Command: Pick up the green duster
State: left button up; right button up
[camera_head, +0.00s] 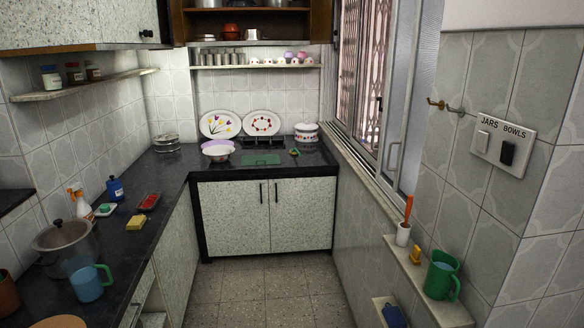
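A flat dark green piece (261,160), which looks like the green duster, lies on the black back counter (222,173) near its front edge. It is too far off to make out its texture. A smaller bright green object (294,152) lies to its right, and I cannot tell what it is. Neither of my grippers shows in the head view.
Bowls (217,152) stand left of the green piece and a lidded pot (306,133) behind right. The left counter holds a large pot (66,248), a blue mug (90,283) and a yellow sponge (136,222). The tiled floor (262,285) is clear.

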aim_at(294, 151)
jog(key=i+u, duration=0.15)
jog(key=i, duration=1.45)
jog(key=i+j+z, duration=0.1)
jog(key=i+z, duration=0.15)
jog(key=i, duration=0.3)
jog(key=i+j+z, duration=0.25)
jog(key=i, duration=0.3)
jog(key=i+j+z, duration=0.25)
jog(key=i, duration=0.25)
